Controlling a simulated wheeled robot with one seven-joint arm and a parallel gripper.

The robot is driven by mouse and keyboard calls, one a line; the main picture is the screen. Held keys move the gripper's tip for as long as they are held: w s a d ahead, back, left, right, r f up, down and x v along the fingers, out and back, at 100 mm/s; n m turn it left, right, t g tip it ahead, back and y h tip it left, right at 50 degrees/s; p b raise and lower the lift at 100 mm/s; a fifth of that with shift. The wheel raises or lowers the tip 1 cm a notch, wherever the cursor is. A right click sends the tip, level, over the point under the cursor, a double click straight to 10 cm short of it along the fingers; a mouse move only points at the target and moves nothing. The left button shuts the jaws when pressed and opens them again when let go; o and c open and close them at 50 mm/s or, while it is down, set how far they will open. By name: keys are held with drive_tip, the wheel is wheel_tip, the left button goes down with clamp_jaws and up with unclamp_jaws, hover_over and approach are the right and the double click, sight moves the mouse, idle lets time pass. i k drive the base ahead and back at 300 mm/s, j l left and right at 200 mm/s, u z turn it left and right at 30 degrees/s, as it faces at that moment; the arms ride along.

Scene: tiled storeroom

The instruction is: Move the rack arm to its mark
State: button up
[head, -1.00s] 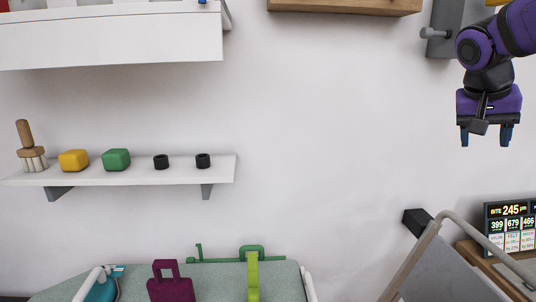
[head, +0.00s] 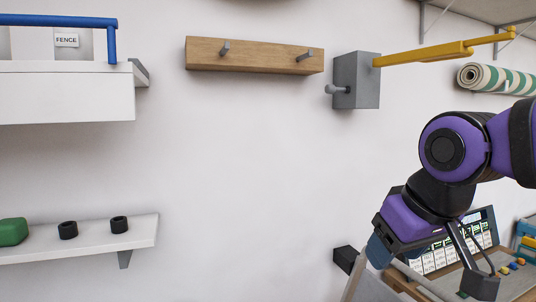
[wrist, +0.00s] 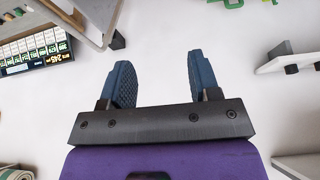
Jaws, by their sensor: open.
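A yellow rack arm (head: 425,54) juts out from a grey block (head: 366,80) on the wall in the upper right of the head view. A round-ended grey peg (head: 338,90) sticks out of the block's left side. I cannot make out a mark for the arm. My gripper (head: 378,250) is low in the head view, below the block and apart from it, pointing down and left. In the wrist view, its two blue fingers (wrist: 158,75) are spread with nothing between them. The rack arm is not seen in the wrist view.
A wooden board (head: 255,56) with two pegs hangs left of the block. A white shelf (head: 90,240) holds black rings and a green block. A black block (head: 344,258) and a lit display (head: 440,256) are near my gripper. Bare wall lies between.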

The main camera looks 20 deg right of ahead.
sight(456, 49)
drive_tip(key=l+u, duration=0.15)
drive_tip(key=l, duration=0.35)
drive_tip(key=k+l+u, duration=0.1)
drive_tip(key=l, duration=0.4)
drive_tip(key=k+l+u, duration=0.15)
drive_tip(key=l, duration=0.35)
drive_tip(key=l+u, duration=0.15)
drive_tip(key=l, duration=0.35)
drive_tip(key=k+l+u, duration=0.1)
drive_tip(key=l, duration=0.35)
drive_tip(key=k+l+u, duration=0.15)
drive_tip(key=l, duration=0.3)
drive_tip(key=k+l+u, duration=0.15)
drive_tip(key=l, duration=0.3)
drive_tip(key=k+l+u, duration=0.1)
drive_tip(key=k+l, duration=0.15)
drive_tip(key=l, duration=0.15)
